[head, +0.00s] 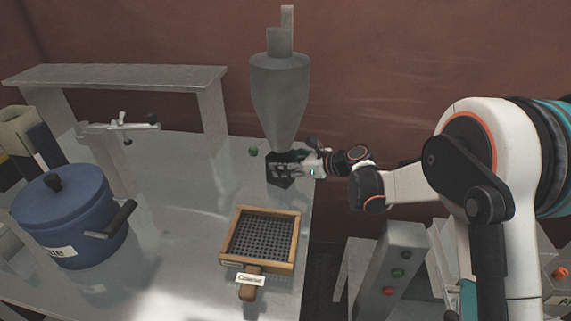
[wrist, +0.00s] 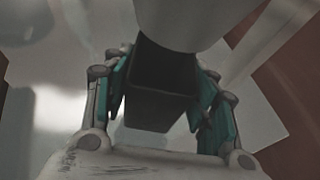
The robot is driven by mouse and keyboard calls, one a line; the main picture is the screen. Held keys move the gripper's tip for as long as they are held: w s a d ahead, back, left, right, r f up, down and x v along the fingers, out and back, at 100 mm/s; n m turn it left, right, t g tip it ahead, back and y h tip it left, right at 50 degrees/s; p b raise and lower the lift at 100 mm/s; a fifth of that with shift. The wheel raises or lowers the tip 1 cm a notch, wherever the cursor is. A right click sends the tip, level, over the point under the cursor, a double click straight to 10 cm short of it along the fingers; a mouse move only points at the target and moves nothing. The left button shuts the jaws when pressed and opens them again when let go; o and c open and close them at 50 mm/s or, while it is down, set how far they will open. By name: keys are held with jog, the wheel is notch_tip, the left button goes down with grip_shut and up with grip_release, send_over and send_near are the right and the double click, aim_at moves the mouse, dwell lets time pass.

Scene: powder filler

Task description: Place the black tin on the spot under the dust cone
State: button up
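The black tin (head: 283,181) is directly below the grey dust cone (head: 279,95), close under its tip. My gripper (head: 298,163) reaches in from the right, with its fingers around the tin. In the wrist view the dark tin (wrist: 158,95) sits between the teal finger pads of my gripper (wrist: 163,92), which look closed against its sides near the top. The pale cone (wrist: 190,18) covers part of the tin's top there. The spot under the cone is hidden, and I cannot tell whether the tin's base touches the table.
A wood-framed sieve (head: 262,240) lies in front of the cone. A blue lidded pot (head: 72,215) and a metal stand (head: 118,150) are at left, with a grey raised shelf (head: 125,77) behind. The metal table (head: 180,225) is clear between pot and sieve. A button box (head: 392,270) stands at right.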

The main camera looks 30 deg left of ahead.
jog(key=shift+o, duration=1.3)
jog(key=shift+r, duration=0.25)
jog(key=w+p+v, duration=0.1)
jog(key=p+v, duration=0.2)
jog(key=v, duration=0.9)
jog(key=shift+s, duration=0.45)
jog(key=shift+d, duration=0.1)
